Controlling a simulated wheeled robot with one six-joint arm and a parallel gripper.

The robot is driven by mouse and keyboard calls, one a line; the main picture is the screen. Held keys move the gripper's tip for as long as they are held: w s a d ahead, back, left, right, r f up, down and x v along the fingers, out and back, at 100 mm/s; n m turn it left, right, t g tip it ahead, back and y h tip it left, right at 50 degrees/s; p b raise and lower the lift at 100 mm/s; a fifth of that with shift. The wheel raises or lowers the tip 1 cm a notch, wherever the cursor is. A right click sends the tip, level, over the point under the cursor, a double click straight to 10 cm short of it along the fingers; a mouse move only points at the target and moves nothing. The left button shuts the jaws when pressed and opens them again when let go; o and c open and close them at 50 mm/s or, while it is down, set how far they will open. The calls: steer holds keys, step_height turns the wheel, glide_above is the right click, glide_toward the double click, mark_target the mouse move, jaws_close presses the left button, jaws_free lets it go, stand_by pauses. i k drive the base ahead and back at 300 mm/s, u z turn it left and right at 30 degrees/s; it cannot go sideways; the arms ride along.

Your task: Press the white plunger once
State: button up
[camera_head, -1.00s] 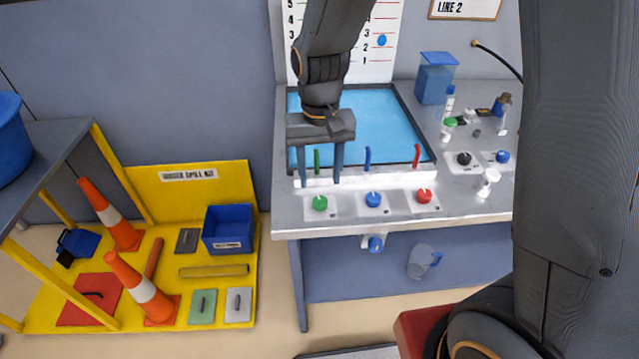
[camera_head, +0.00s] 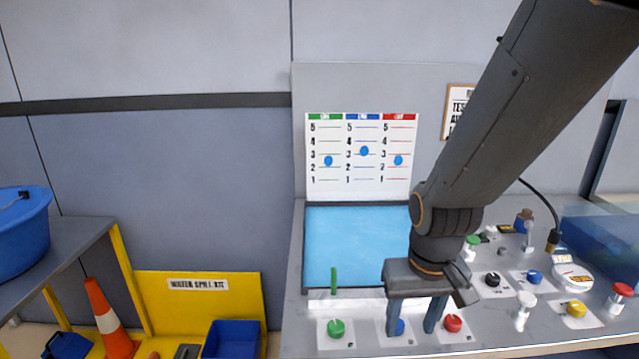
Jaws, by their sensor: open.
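The white plunger (camera_head: 524,311) stands upright on the bench's front right part, right of the red knob. My gripper (camera_head: 411,328) points down over the front edge of the blue basin, to the left of the plunger and apart from it. Its two fingers are spread with nothing held between them. In this view they stand around the blue knob (camera_head: 399,327); whether they touch it I cannot tell.
A green knob (camera_head: 336,328) and a red knob (camera_head: 453,323) flank the blue one. Near the plunger are a yellow knob (camera_head: 576,308), a black knob (camera_head: 492,279) and a red-topped white post (camera_head: 618,298). My arm hides the basin's (camera_head: 355,245) right side.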

mark_target(526, 298)
steer(key=z, duration=0.7)
steer(key=k, duration=0.35)
steer(key=z, duration=1)
steer(key=k, duration=0.6)
steer(key=z, duration=0.65)
steer(key=i, duration=0.8)
steer(key=u, duration=0.75)
steer(key=i, duration=0.3)
steer(key=u, duration=0.4)
